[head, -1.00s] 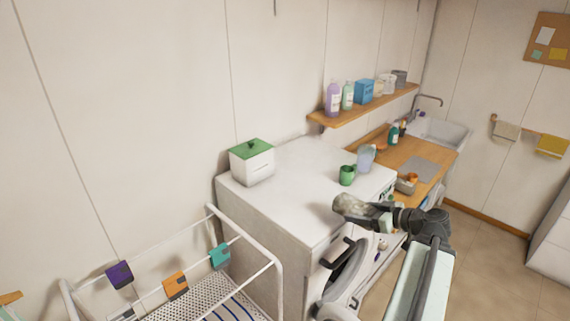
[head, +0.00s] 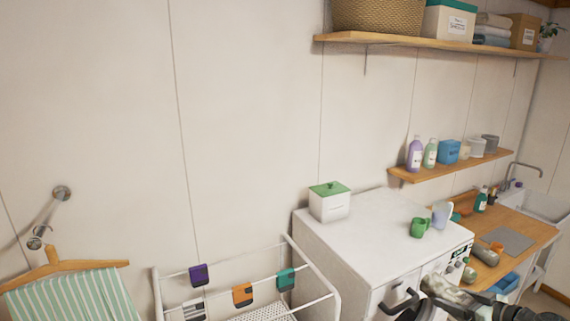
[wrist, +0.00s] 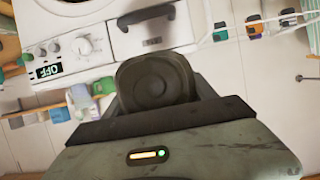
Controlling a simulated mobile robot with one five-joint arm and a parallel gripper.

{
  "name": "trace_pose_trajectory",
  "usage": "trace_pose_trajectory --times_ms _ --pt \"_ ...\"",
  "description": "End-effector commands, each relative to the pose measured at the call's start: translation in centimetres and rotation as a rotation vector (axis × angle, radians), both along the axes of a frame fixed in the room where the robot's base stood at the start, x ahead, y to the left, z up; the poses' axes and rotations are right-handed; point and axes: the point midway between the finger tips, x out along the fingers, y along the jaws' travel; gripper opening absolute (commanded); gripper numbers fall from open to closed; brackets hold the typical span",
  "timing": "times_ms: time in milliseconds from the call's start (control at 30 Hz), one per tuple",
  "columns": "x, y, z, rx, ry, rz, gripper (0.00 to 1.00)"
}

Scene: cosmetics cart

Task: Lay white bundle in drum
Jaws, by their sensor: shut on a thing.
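My gripper (head: 480,300) is at the bottom right of the head view, shut on the white bundle (head: 447,290), a mottled pale grey roll. The wrist view shows a dark, shadowed round end of a roll (wrist: 155,85) in front of my gripper. The washing machine (head: 345,240) stands with its front facing right. The drum's inside is hidden. In the wrist view the machine's front panel (wrist: 85,45) with an OFF display is at top left.
A green mug (head: 418,228), a clear jug (head: 441,214) and a green-lidded box (head: 329,200) stand on the machine. A drying rack (head: 325,283) with clipped cloths is left of it. A wooden counter (head: 525,228) and bottle shelf (head: 460,166) are at right.

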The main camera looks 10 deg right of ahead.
Motion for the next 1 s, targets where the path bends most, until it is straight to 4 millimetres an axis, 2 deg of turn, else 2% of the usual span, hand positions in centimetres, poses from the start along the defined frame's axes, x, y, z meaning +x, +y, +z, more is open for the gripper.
trace_pose_trajectory --times_ms 33,167,367,467,600,700,800,1000 --pt "0.0 0.0 -1.3 0.000 -0.001 -0.001 0.09" --pt "-0.1 -0.1 -3.1 0.001 -0.001 -0.001 0.09" --pt "-0.1 -0.1 -7.0 0.000 -0.001 -0.002 0.09" --pt "-0.1 -0.1 -9.8 0.000 -0.001 -0.002 0.09" --pt "-0.1 -0.1 -14.7 0.000 -0.001 -0.002 0.09" --pt "-0.1 -0.1 -16.6 0.000 -0.001 -0.002 0.09" --pt "-0.1 -0.2 -17.1 0.000 -0.001 -0.003 0.09" --pt "-0.1 -0.2 -16.6 0.000 -0.001 -0.003 0.09"
